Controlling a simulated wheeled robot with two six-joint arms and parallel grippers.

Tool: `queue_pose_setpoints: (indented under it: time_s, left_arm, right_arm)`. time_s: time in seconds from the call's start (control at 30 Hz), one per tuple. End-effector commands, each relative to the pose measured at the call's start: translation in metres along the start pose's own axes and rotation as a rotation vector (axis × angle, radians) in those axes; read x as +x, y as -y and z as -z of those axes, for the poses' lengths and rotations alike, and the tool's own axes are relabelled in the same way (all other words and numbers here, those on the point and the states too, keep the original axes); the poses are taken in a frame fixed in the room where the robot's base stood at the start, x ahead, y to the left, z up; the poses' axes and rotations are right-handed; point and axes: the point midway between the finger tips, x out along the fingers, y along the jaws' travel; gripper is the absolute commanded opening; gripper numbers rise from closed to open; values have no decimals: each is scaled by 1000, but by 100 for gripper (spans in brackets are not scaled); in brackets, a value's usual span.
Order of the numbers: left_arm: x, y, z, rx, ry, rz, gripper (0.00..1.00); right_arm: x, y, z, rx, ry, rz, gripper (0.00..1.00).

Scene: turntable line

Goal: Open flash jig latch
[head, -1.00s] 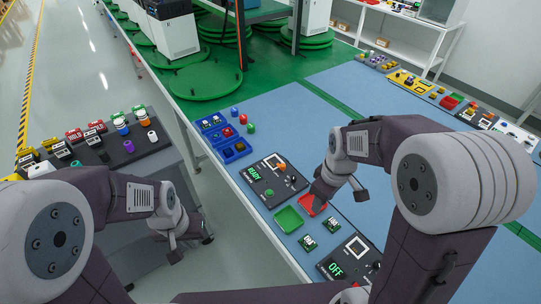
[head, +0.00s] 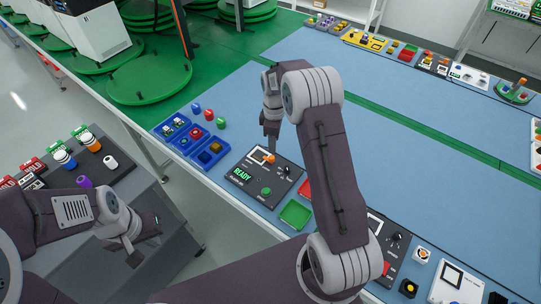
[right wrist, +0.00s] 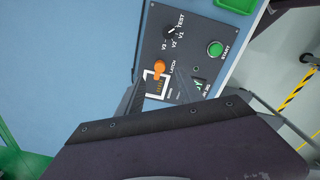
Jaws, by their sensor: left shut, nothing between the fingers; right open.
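The flash jig (head: 240,194) is a dark panel on the blue bench, its display reading READY. Its orange latch (head: 269,158) sits beside a white-framed square nest; the right wrist view also shows the latch (right wrist: 159,67), with a green START button (right wrist: 215,49) and a selector knob (right wrist: 170,32). My right gripper (head: 271,132) is open and empty, pointing down just above the latch end of the jig. I cannot tell whether it touches the latch. My left gripper (head: 128,247) is shut and empty, low at the left, away from the jig.
A blue compartment bin (head: 188,141) stands left of the jig, with coloured buttons beside it. A green tray (head: 295,214) and a partly hidden red tray (head: 305,189) lie to its right. A second dark panel (head: 392,240) is further right.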

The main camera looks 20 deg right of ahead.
Motion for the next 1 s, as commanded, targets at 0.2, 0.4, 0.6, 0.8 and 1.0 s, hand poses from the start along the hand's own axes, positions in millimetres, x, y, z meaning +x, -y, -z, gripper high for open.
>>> queue_pose_setpoints:
  time_s: [0.2,0.4,0.6,0.8,1.0]
  left_arm:
    - [-2,0,0,0,0,0,0]
    - [-4,0,1,0,0,0,0]
    - [-5,0,1,0,0,0,0]
    - [-4,0,1,0,0,0,0]
    - [-4,0,1,0,0,0,0]
  right_arm:
    - [38,2,0,-1,2,5,43]
    - [74,1,0,-1,1,3,43]
    - [88,1,1,-1,0,0,43]
    - [89,1,1,-1,0,0,43]
    - [88,1,1,-1,0,0,0]
